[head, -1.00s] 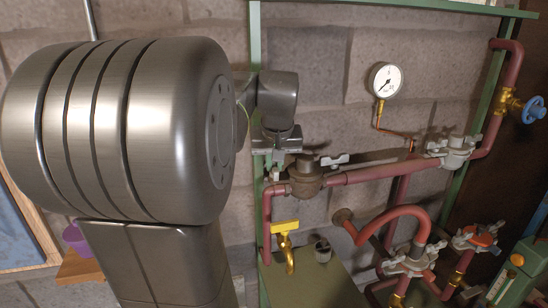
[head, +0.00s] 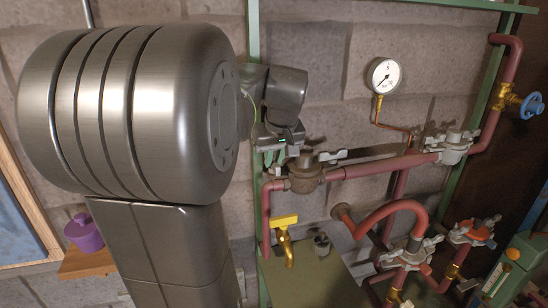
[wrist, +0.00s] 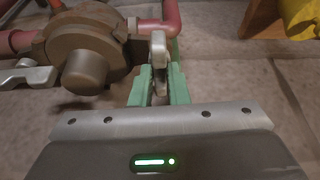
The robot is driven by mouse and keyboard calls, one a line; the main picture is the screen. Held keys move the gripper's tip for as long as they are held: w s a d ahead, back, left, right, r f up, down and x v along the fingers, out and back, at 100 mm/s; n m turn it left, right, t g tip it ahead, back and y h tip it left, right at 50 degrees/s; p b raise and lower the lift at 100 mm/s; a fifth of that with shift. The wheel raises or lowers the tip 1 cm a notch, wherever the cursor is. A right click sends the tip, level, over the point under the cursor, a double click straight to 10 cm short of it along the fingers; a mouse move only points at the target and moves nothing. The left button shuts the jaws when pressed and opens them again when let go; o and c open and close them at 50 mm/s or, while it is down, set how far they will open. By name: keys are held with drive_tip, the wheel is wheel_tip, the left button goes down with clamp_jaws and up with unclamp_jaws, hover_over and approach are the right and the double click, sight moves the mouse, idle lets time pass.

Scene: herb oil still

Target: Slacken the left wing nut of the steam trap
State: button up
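The steam trap is a round brown metal body (head: 307,174) on the red pipe, and it fills the upper left of the wrist view (wrist: 85,50). Its right wing nut (head: 334,156) is pale metal, with a wing also at the left edge of the wrist view (wrist: 28,76). The left wing nut (wrist: 158,50) stands edge-on between the green fingers of my gripper (wrist: 160,88). The fingers are close against both sides of it, with no clear gap. In the head view my gripper (head: 279,150) is at the trap's left side and hides most of this nut.
A pressure gauge (head: 383,76) stands above the pipe. A yellow-handled tap (head: 285,221) is below the trap. More clamps, red pipes and a blue handwheel (head: 532,105) are at the right. A purple pot (head: 83,233) sits on a shelf at lower left.

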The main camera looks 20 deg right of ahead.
drive_tip(key=o, duration=0.3)
drive_tip(key=shift+r, duration=0.1)
drive_tip(key=v, duration=1.3)
drive_tip(key=shift+s+r+b, duration=0.1)
drive_tip(key=shift+r+b, duration=0.15)
drive_tip(key=shift+b, duration=0.15)
